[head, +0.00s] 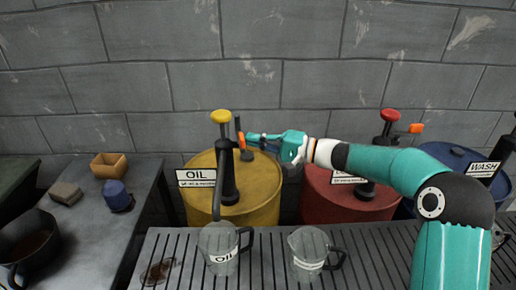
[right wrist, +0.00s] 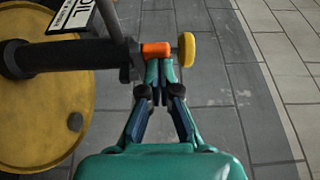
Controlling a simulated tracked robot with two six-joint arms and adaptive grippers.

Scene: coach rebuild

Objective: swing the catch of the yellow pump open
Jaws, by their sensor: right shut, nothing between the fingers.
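The yellow pump stands upright on the yellow OIL barrel (head: 255,190). Its yellow knob (head: 221,116) tops a dark column (head: 229,170); the knob also shows in the right wrist view (right wrist: 187,50). The orange catch (head: 242,140) is near the pump head, right of the column, and lies across the fingertips' front in the right wrist view (right wrist: 156,49). My right gripper (head: 249,137) reaches in from the right, shut and empty, its tips (right wrist: 160,72) right at the catch. I cannot tell whether they touch. My left gripper is not in view.
A red barrel (head: 320,200) carries a red-knobbed pump (head: 390,116) with an orange catch (head: 416,128). A blue WASH barrel (head: 440,155) is farther right. An OIL jug (head: 220,250) and another jug (head: 308,255) stand on the slatted bench (head: 180,250) in front.

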